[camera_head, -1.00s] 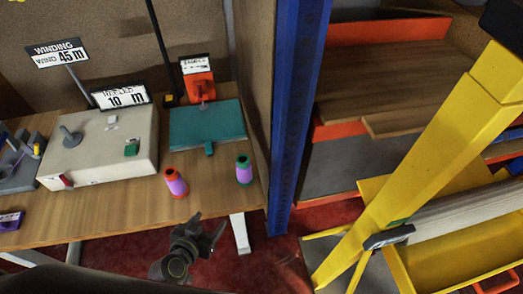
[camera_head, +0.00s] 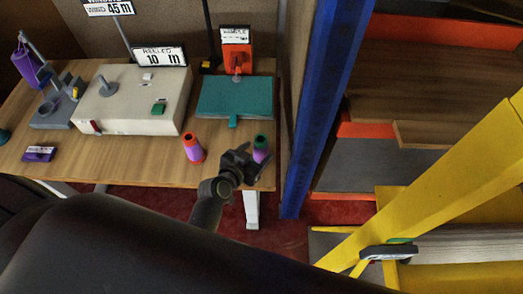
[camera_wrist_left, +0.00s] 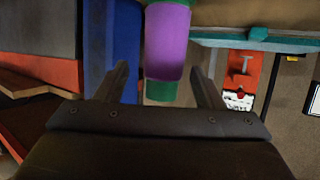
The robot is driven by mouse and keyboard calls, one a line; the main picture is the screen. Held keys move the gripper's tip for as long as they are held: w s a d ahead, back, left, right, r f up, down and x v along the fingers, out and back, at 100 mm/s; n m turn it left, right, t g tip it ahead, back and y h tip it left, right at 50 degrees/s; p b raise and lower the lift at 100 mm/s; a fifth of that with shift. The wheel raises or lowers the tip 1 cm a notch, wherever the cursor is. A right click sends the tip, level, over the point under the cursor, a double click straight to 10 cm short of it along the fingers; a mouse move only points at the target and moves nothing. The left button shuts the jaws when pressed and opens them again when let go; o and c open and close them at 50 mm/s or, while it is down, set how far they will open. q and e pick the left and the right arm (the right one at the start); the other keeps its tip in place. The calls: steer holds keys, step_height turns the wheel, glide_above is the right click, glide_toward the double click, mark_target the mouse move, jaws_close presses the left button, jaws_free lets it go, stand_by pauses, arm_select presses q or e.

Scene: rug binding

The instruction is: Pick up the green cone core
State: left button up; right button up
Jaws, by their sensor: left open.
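The green cone core (camera_head: 260,145) stands upright near the right front edge of the wooden table, wound with purple yarn. My left gripper (camera_head: 250,165) is open right at its near side and covers its lower part in the head view. In the left wrist view the purple yarn and green ends of the cone (camera_wrist_left: 166,45) show in line with the gap between the open fingers of my left gripper (camera_wrist_left: 160,72). The jaws are not closed on it. My right gripper is not in view.
An orange cone with purple yarn (camera_head: 193,149) stands left of the green one. A teal plate (camera_head: 235,97) and a beige machine (camera_head: 130,100) lie behind. A blue post (camera_head: 325,110) and yellow frame (camera_head: 440,190) stand at the right.

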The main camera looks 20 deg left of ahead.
arm_select(q)
steer(key=shift+a+b+x, duration=0.15)
steer(key=shift+b+x, duration=0.15)
steer(key=shift+x, duration=1.35)
steer(key=shift+a+b+x, duration=0.15)
steer(key=shift+b+x, duration=0.15)
steer(key=shift+x, duration=1.35)
steer(key=shift+c, duration=0.4)
steer(key=c, duration=1)
